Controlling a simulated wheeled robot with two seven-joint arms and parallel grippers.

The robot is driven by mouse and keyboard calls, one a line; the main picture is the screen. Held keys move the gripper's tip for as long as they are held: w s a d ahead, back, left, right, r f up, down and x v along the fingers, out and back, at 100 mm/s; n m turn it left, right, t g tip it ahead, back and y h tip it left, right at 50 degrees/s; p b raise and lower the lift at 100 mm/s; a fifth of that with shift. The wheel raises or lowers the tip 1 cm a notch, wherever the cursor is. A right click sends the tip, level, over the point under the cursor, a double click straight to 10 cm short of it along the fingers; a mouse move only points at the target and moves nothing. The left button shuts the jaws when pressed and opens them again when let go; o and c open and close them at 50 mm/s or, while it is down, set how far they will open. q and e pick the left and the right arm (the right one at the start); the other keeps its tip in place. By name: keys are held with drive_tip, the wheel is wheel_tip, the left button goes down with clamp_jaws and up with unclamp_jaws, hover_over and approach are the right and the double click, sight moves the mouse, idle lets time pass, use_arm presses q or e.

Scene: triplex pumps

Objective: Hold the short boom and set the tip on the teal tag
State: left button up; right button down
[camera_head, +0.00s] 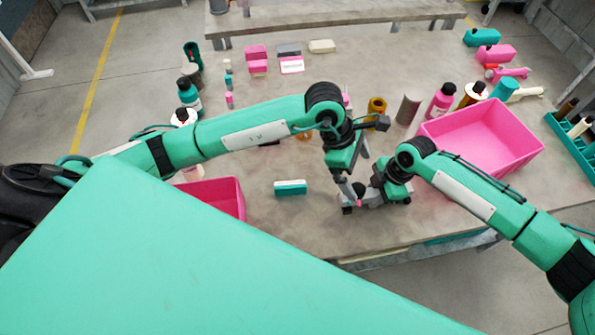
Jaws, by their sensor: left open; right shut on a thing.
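My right gripper (377,187) reaches in from the right, low over the table. It is shut on a part of a small grey device with dark feet (370,201); the grip itself is hard to make out. A slim grey rod (346,188) slants down beside the device, and a small pink spot shows near its lower end. I cannot tell whether this rod is the short boom. My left gripper (352,160) is open just above and left of the right one, pointing down, close to the rod. I cannot make out a teal tag with certainty.
A teal and white block (290,188) lies left of the device. A pink bin (492,137) stands at right, another pink bin (222,194) at left. Bottles, including a pink one (440,101), stand behind the arms. Bare table (300,222) lies in front.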

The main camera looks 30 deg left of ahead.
use_arm(q)
drive_tip(key=s+d+r+n+t+h, duration=0.6)
drive_tip(key=s+d+n+t+h, duration=0.1)
drive_tip(key=s+n+t+h, duration=0.25)
drive_tip(key=w+a+r+n+t, duration=0.1)
drive_tip(key=w+r+n+t, duration=0.1)
drive_tip(key=t, duration=0.2)
drive_tip(key=n+g+y, duration=0.2)
drive_tip(key=n+y, duration=1)
drive_tip(key=y, duration=1)
approach(290, 189)
drive_tip(key=shift+d+r, duration=0.1)
drive_tip(key=shift+f, duration=0.3)
drive_tip(key=shift+g, duration=0.25)
drive_tip(key=x, duration=0.6)
drive_tip(key=shift+w+a, duration=0.15)
drive_tip(key=shift+a, duration=0.05)
drive_tip(key=shift+w+r+x, duration=0.1)
drive_tip(key=shift+r+x, duration=0.05)
drive_tip(key=shift+x, duration=1.2)
drive_tip(key=shift+w+r+x, duration=0.1)
drive_tip(key=shift+r+x, duration=0.1)
drive_tip(key=shift+x, duration=1.15)
